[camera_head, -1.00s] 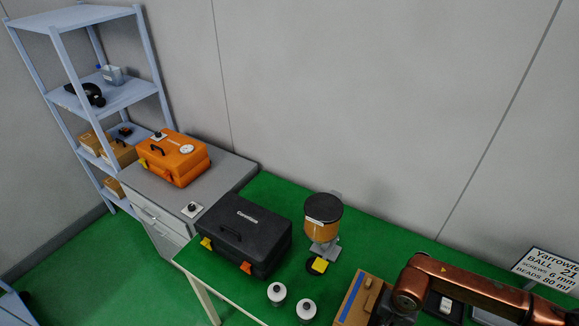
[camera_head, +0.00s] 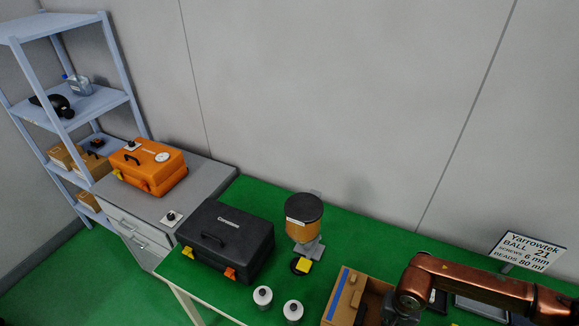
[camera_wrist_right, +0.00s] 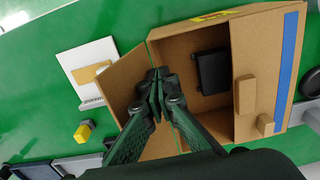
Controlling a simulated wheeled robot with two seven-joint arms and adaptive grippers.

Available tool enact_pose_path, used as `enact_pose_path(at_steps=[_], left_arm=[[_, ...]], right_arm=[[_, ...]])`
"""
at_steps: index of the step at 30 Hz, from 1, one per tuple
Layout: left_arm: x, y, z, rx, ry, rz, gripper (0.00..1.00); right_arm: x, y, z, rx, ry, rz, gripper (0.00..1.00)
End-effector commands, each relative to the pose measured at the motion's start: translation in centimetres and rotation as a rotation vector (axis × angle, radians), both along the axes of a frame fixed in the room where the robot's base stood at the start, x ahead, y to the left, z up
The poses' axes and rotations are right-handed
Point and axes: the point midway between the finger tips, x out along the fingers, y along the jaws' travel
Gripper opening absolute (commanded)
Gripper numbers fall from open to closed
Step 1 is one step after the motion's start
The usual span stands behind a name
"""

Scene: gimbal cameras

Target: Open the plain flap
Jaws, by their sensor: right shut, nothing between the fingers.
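The cardboard box (camera_head: 327,317) stands at the bottom edge of the head view, partly hidden by my right arm. In the right wrist view the plain flap (camera_wrist_right: 122,82) is swung outward on the left side of the box. A dark block (camera_wrist_right: 212,72) shows inside the opening. The other flap (camera_wrist_right: 265,60), with a blue strip (camera_wrist_right: 288,72), lies on the right side. My right gripper (camera_wrist_right: 157,82) is shut and empty, with its fingertips at the inner side of the plain flap; I cannot tell if they touch it. My left gripper is out of view.
Two brown blocks (camera_wrist_right: 245,95) (camera_wrist_right: 265,124) sit by the blue-striped flap. A white card (camera_wrist_right: 92,68) and a yellow cube (camera_wrist_right: 84,131) lie beyond the plain flap. A black case (camera_head: 226,240), a dispenser (camera_head: 304,220) and two white-topped jars (camera_head: 263,297) stand left of the box.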

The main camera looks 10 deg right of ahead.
Motion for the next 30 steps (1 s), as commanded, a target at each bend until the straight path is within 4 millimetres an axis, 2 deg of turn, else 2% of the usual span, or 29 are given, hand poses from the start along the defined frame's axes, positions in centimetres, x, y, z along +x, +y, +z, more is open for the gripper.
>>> enact_pose_path(at_steps=[8,30], left_arm=[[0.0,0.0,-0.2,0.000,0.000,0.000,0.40],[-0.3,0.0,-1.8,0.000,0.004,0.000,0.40]], right_arm=[[-0.2,-0.2,-0.1,0.001,0.001,0.001,0.00],[1.4,2.3,0.2,0.000,0.000,0.002,0.00]])
